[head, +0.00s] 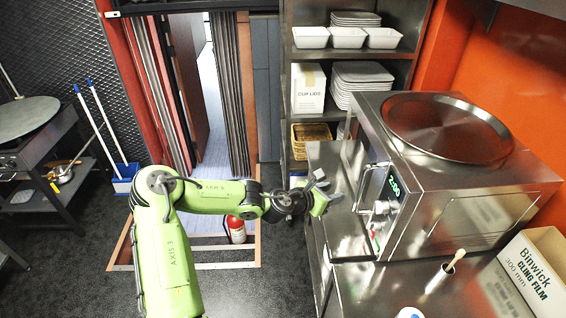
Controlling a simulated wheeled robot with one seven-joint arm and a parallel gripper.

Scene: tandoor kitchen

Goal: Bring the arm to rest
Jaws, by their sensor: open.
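My green arm reaches up from the bottom left of the head view and bends to the right. My gripper (325,192) is at its end, open, with nothing seen between its fingers. It is just left of the front of a steel oven-like machine (455,205) with a green display. In the picture it overlaps the left edge of the steel counter (345,240); I cannot tell its exact gap to the machine.
A large round metal pan (447,127) lies on the machine. A cling film box (530,285) stands at the lower right. Shelves (350,60) hold white dishes. A red fire extinguisher (236,230) is on the floor behind my arm.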

